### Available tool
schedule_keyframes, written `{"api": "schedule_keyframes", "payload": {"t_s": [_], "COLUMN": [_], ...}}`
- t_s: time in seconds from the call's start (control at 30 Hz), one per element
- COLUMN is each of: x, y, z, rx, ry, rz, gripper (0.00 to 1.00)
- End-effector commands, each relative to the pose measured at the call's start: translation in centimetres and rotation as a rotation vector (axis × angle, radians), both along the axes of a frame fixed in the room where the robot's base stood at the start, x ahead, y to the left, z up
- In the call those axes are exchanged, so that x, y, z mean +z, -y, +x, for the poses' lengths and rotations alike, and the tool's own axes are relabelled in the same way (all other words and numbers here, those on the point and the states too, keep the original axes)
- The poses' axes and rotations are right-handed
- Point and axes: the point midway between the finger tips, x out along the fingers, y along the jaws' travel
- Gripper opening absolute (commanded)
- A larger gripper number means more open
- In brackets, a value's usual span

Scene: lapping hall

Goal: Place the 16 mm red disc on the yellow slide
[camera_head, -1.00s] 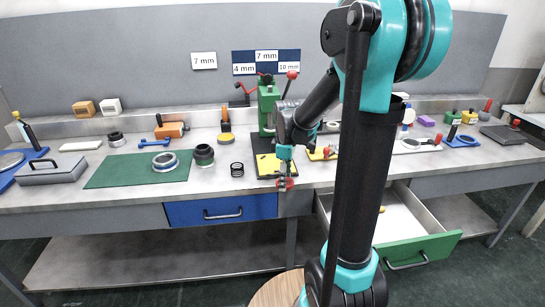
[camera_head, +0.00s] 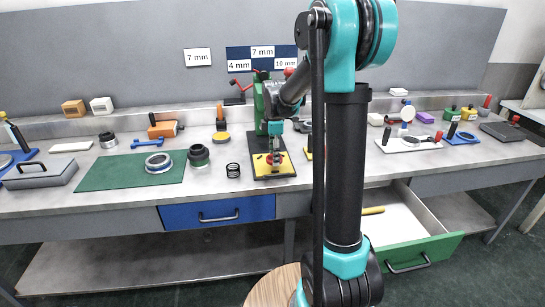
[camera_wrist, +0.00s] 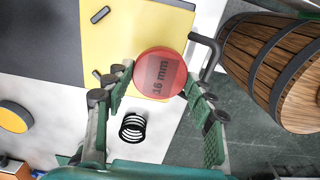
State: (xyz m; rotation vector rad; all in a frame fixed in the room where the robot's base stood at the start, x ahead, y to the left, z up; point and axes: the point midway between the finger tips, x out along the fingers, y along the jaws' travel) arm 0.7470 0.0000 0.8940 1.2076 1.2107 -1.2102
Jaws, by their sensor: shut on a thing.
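My gripper (camera_head: 274,155) is shut on the 16 mm red disc (camera_wrist: 160,75), with the fingers on either side of it. In the wrist view the disc's face shows the label "16 mm". The yellow slide (camera_wrist: 75,45) lies behind the disc in the wrist view, with two small dark pins on it. In the head view the slide (camera_head: 262,168) is on the dark base of a green press (camera_head: 259,108), and my gripper is over it. I cannot tell whether the disc touches the slide.
A black spring (camera_head: 233,170) stands left of the press base. A dark ring (camera_head: 199,155) and a green mat (camera_head: 110,172) lie further left. An open drawer with a green front (camera_head: 420,255) juts out at the right. A white tray (camera_head: 408,145) is on the bench beyond my arm.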

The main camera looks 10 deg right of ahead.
Motion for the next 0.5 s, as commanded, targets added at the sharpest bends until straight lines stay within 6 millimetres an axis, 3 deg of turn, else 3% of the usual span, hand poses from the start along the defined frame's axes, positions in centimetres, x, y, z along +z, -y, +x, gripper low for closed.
{"api": "schedule_keyframes", "payload": {"t_s": [0.13, 0.43, 0.5], "x": [0.0, 0.0, -1.3], "y": [0.0, 0.0, 0.0], "z": [2.4, 4.7, 4.4], "rx": [-0.001, -0.001, -0.001], "ry": [0.000, 0.000, 0.000], "rz": [0.000, 0.000, 0.000], "gripper": [0.25, 0.25, 0.25]}}
